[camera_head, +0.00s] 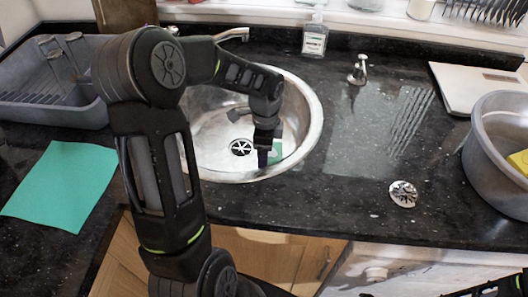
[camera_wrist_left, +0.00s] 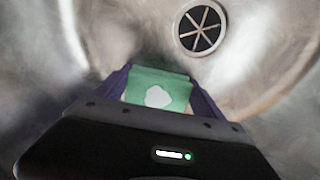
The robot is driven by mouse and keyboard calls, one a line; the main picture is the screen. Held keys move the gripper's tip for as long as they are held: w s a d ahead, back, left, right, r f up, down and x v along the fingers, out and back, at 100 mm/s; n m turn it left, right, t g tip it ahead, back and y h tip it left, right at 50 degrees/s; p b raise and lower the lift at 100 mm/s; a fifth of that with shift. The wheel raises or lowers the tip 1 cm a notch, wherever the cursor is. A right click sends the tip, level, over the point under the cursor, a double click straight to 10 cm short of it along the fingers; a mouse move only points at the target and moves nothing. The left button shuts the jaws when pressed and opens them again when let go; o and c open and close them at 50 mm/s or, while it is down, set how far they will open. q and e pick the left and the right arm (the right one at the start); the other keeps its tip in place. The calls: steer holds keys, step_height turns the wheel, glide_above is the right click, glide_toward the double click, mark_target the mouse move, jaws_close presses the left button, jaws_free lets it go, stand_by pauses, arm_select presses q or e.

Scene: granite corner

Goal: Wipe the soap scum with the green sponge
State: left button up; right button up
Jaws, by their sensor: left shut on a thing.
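My left gripper (camera_head: 268,158) reaches down into the round steel sink (camera_head: 215,125), over its right front part. It is shut on the green sponge (camera_head: 277,147), which is partly hidden behind the gripper. In the left wrist view the sponge (camera_wrist_left: 145,82) sits between the fingers, with a pale rounded patch on its face. The steel drain (camera_wrist_left: 202,28) lies just beyond it. I cannot tell whether the sponge touches the basin. No soap scum is clearly distinguishable on the steel. My right gripper is not in view.
A teal cloth (camera_head: 62,186) lies at left, before a grey dish rack (camera_head: 50,105). A soap bottle (camera_head: 315,36) and the tap (camera_head: 232,34) stand behind the sink. At right are a loose drain strainer (camera_head: 403,193), a grey tub (camera_head: 490,140) holding something yellow, and a white scale (camera_head: 470,82).

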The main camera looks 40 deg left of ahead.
mark_target(279, 148)
arm_select(q)
steer(key=shift+w+d, duration=0.1)
steer(key=shift+d, duration=0.05)
steer(key=shift+w+d+f, duration=0.1)
steer(key=shift+w+d, duration=0.3)
steer(key=shift+d, duration=0.4)
steer(key=shift+w+d+f, duration=0.1)
steer(key=shift+w+d, duration=0.3)
steer(key=shift+d, duration=0.35)
steer(key=shift+w+a+r, duration=0.1)
steer(key=shift+w+a, duration=0.4)
steer(key=shift+w, duration=0.35)
steer(key=shift+s+a, duration=0.3)
steer(key=shift+a, duration=0.25)
steer(key=shift+s+a, duration=0.3)
steer(key=shift+a, duration=0.25)
steer(key=shift+s+a, duration=0.35)
steer(key=shift+a, duration=0.2)
